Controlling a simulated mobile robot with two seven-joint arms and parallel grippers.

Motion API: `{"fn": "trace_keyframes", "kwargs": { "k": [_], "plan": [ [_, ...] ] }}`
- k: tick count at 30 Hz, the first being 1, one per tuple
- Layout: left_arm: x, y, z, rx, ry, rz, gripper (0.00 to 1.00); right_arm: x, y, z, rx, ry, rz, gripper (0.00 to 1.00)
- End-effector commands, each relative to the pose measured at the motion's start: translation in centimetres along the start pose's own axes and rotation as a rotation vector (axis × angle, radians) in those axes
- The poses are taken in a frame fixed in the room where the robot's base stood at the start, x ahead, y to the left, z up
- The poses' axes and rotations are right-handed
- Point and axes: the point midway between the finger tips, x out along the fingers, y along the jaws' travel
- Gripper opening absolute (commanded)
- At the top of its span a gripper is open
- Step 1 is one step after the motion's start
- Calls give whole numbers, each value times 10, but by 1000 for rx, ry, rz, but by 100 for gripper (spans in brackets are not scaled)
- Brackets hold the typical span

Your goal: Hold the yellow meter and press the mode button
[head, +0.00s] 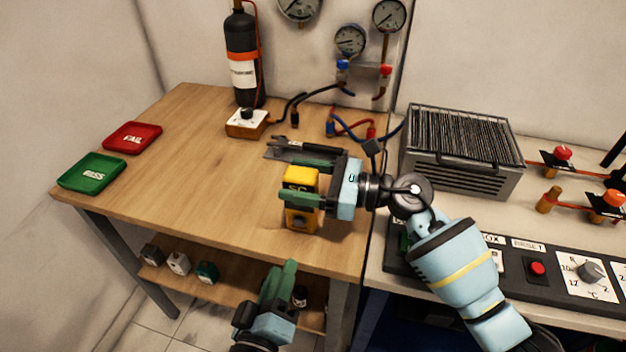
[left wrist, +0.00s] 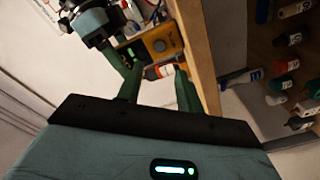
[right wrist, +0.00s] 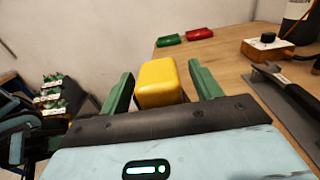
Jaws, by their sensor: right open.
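The yellow meter (head: 301,216) stands upright near the front edge of the wooden table. A dark round feature shows low on its front, and in the left wrist view the meter's face (left wrist: 162,43) has a round dark spot. My right gripper (head: 302,178) is open with its green fingers on either side of the meter's upper part. In the right wrist view the yellow block (right wrist: 158,84) sits between the fingers with gaps beside it. My left gripper (head: 283,270) is open and empty, below and in front of the table edge, apart from the meter. I cannot make out the mode button clearly.
A green tray (head: 91,174) and a red tray (head: 132,138) lie at the left. A black cylinder (head: 243,60), a small orange box (head: 246,123) and cables are behind. A ribbed metal unit (head: 462,150) and a control panel (head: 537,270) are at the right. The table's left-middle is clear.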

Motion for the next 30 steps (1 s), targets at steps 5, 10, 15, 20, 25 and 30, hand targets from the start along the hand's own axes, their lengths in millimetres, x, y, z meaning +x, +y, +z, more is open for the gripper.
{"fn": "trace_keyframes", "kwargs": {
  "k": [5, 10, 15, 20, 25, 30],
  "plan": [
    [0, 0, 0, 0, 0, 0, 36, 1, 0, 0, 0, 0, 0, 64],
    [0, 0, 0, 0, 0, 0, 36, 1, 0, 0, 0, 0, 0, 51],
    [0, 0, 0, 0, 0, 0, 36, 0, 0, 0, 0, 0, 0, 28],
    [0, 0, 0, 0, 0, 0, 35, 0, 0, 0, 1, 0, 0, 9],
    [0, 0, 0, 0, 0, 0, 13, 0, 0, 0, 1, 0, 0, 9],
    [0, 0, 0, 0, 0, 0, 0, 0, 0, 0, 1, 0, 0, 9]
  ]
}}
